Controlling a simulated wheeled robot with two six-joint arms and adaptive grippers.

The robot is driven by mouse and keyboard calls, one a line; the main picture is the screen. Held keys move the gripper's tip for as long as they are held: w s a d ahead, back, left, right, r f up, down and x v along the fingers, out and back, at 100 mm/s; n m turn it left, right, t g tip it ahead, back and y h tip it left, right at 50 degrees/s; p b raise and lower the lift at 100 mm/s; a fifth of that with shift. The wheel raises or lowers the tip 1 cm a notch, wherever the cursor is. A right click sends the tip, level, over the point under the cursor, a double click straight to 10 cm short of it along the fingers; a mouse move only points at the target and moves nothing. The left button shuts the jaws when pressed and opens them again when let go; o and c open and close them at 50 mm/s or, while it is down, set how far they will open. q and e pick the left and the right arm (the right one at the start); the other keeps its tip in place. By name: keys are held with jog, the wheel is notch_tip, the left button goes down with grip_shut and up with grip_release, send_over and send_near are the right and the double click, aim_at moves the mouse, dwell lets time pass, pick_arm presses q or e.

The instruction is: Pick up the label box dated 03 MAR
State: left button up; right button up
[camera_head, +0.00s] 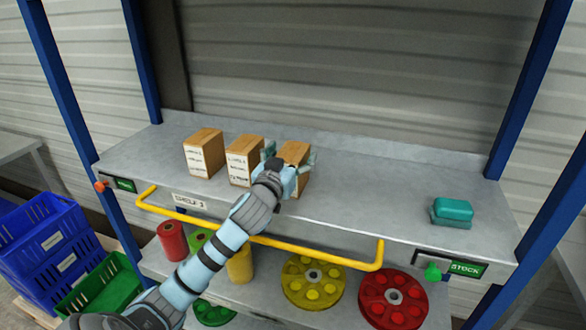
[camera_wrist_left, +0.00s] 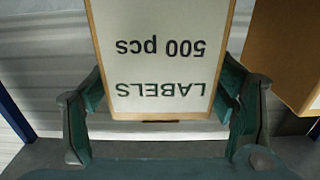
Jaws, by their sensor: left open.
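Three brown label boxes with white printed fronts stand in a row on the grey shelf: a left box (camera_head: 204,153), a middle box (camera_head: 244,160) and a right box (camera_head: 295,150). My left gripper (camera_head: 290,158) is open at the right box, with a finger on each side. In the left wrist view this box (camera_wrist_left: 158,60) sits between the fingers and reads "LABELS 500 pcs" upside down. Whether the fingers touch it is unclear. No date is readable on any box; the right box's front is mostly hidden by my gripper in the head view. My right gripper is not in view.
A yellow rail (camera_head: 320,257) runs along the shelf's front. A teal case (camera_head: 452,211) lies at the right end; the shelf between it and the boxes is clear. Coloured rolls and discs (camera_head: 313,281) sit below. In the left wrist view a neighbouring box (camera_wrist_left: 285,50) stands close at right.

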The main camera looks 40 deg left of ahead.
pick_arm(q)
jog(key=shift+s, duration=0.1)
jog(key=shift+c, duration=0.9)
jog(key=c, duration=1.4)
jog(key=shift+o, duration=0.2)
